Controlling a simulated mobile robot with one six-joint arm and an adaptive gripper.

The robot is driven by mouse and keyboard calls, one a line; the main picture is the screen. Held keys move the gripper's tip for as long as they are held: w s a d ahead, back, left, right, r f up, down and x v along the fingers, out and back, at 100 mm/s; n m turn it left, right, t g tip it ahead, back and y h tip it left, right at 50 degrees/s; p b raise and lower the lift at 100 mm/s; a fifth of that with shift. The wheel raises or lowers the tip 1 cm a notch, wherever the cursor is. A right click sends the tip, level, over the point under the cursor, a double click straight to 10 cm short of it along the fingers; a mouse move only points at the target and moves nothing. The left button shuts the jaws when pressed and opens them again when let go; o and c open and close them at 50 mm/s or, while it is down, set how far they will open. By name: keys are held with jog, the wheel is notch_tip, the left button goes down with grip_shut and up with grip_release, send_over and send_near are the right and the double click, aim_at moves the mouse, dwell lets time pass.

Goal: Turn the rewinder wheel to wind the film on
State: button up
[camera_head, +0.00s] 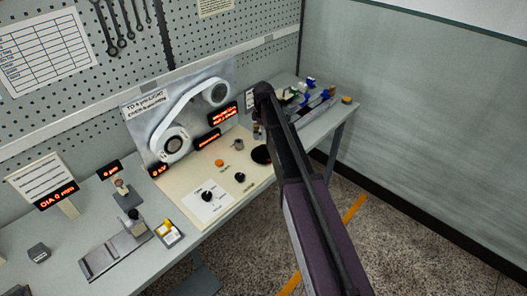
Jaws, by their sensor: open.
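A panel machine (135,118) stands upright on the bench against the pegboard. A white band loops around a lower left reel (174,146) and an upper right reel (217,94). A dark round disc (261,155) lies on the cream control top, partly hidden by my arm. I cannot tell which round part is the rewinder wheel, and no film is clearly made out. My arm (305,210) crosses the middle of the view in front of the bench. My gripper cannot be made out, so its contact with anything is not shown.
The cream control top has an orange button (219,163) and a black knob (207,196). A metal fixture (115,253) and a small yellow-and-white block (168,233) sit at the front left. Small coloured parts (303,91) crowd the far right end. Floor right of the bench is clear.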

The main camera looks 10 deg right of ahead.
aim_at(264, 147)
jog(key=shift+f+b, duration=3.65)
jog(key=shift+f, duration=0.3)
jog(key=c, duration=1.1)
